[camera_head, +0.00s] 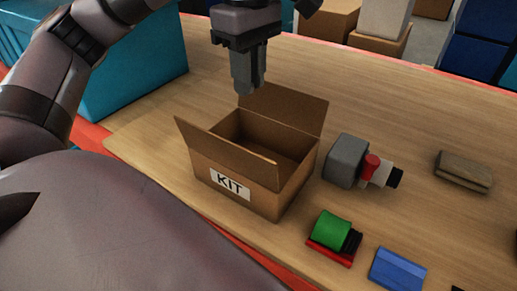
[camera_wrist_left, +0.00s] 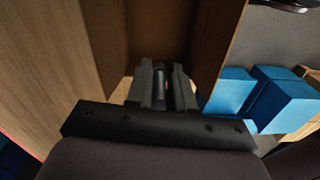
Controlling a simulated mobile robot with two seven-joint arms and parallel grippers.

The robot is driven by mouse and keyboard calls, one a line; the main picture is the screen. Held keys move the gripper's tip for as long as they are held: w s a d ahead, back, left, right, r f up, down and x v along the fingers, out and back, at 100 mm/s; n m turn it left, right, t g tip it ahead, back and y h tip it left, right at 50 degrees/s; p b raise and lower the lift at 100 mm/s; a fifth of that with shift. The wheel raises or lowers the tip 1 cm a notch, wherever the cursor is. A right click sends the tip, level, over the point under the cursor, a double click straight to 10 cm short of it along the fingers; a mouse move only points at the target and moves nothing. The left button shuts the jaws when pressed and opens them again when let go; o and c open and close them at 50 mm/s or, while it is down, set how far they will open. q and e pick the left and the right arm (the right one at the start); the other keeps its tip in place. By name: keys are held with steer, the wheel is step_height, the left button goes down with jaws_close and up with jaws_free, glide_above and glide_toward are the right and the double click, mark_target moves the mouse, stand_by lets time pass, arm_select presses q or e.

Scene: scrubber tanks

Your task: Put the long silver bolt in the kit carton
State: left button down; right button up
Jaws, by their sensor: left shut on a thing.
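The kit carton (camera_head: 268,204) is an open brown box with a white KIT label, standing on the wooden table with its flaps spread. My left gripper (camera_head: 249,90) points down over the carton's back edge in the head view. In the left wrist view my left gripper (camera_wrist_left: 162,72) is shut on a narrow grey piece (camera_wrist_left: 159,84), taken to be the long silver bolt, mostly hidden between the fingers. The carton's brown walls (camera_wrist_left: 218,40) lie beyond the fingertips there. The bolt cannot be made out in the head view. My right gripper is not in view.
Right of the carton lie a grey device with a red part (camera_head: 349,160), a green-and-red piece (camera_head: 331,231), a blue block (camera_head: 397,269) and a brown block (camera_head: 463,171). A teal bin (camera_head: 140,72) stands at the left. Boxes stand beyond the table's far edge.

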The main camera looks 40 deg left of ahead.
arm_select(q)
step_height(320, 180, down, 14)
steer(key=b, duration=0.3)
steer(key=shift+s+r, duration=0.1)
step_height(320, 180, down, 5)
steer(key=shift+r, duration=0.1)
steer(key=shift+f+b, duration=0.25)
steer(key=shift+b, duration=0.15)
steer(key=c, duration=1)
jaws_free()
steer(key=shift+r, duration=0.15)
